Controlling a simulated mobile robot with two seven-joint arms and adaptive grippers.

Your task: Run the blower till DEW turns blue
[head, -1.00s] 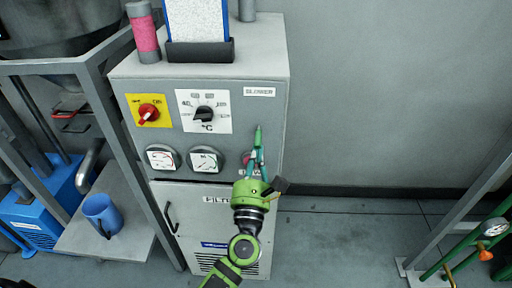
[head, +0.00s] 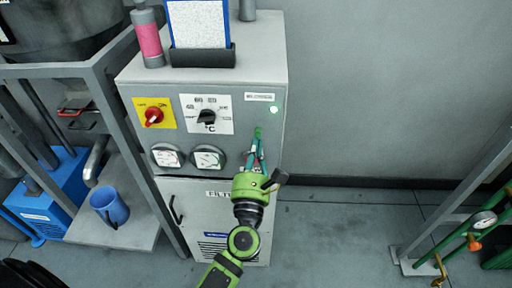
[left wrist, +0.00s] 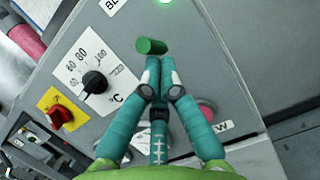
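The grey cabinet (head: 140,90) carries a green button (head: 258,132), also in the left wrist view (left wrist: 152,46), below the blower label (head: 260,97). A small green lamp (head: 274,110) beside that label is lit; its edge shows in the left wrist view (left wrist: 165,2). A pink-red round indicator (left wrist: 207,108) sits lower on the panel, partly hidden by a finger, over a label ending in W. My left gripper (head: 259,143) has its teal fingers together and empty, with the tips (left wrist: 158,68) just below the green button. I cannot tell whether they touch it. My right gripper is not in view.
A red switch on a yellow plate (head: 154,116), a temperature dial (head: 207,117) and two gauges (head: 208,158) are on the panel. A pink-filled column (head: 149,42) stands on top. A blue mug (head: 109,206) is at left.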

